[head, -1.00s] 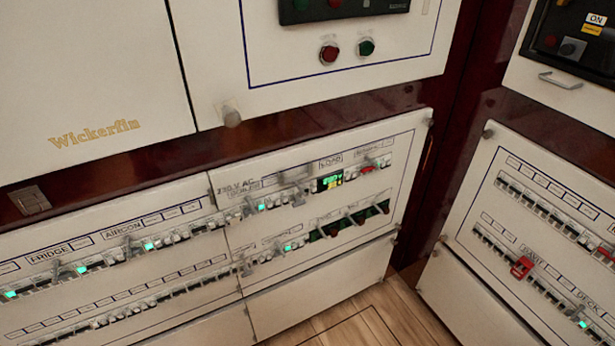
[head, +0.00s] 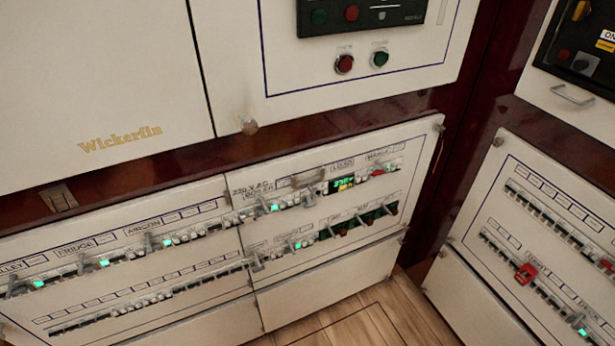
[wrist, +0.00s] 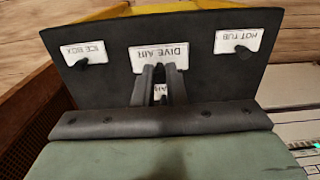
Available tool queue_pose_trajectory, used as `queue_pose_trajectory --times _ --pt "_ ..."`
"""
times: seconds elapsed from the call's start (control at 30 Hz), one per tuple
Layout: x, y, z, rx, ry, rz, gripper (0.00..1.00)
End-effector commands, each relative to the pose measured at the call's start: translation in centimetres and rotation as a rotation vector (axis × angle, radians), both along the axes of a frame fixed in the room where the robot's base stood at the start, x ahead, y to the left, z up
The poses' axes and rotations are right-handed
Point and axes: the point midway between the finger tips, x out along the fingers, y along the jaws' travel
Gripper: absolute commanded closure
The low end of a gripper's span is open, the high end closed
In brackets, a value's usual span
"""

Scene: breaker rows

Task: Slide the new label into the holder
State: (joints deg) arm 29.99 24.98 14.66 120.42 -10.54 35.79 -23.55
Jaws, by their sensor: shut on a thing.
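In the wrist view, a white label reading DIVE AIR (wrist: 158,55) appears upside down against a dark board. The two dark fingers of my gripper (wrist: 160,72) are shut on it at its lower edge. A small strip with letters (wrist: 160,90) shows between the fingers; I cannot tell if it is a separate piece. Labels reading ICE BOX (wrist: 83,53) and HOT TUB (wrist: 238,43) sit on either side, each with a dark peg-like part. My gripper is not visible in the head view. Small outlined label places (head: 180,215) run above the breaker rows; I cannot tell which is the holder.
The dark board (wrist: 110,85) stands behind a dark bar (wrist: 160,119) and a green surface (wrist: 165,160). White breaker panels (head: 225,315) fill the lower head view, with another panel (head: 470,220) at right. Wooden floor (head: 350,315) lies between them.

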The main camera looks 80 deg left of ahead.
Motion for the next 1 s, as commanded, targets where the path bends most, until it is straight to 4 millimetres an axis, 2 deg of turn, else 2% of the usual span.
queue_pose_trajectory --times 0.1,1.0 --pt "0.0 0.0 1.4 -0.001 -0.001 0.0 1.0" --pt "0.0 0.0 8.4 -0.001 0.0 0.0 1.0"
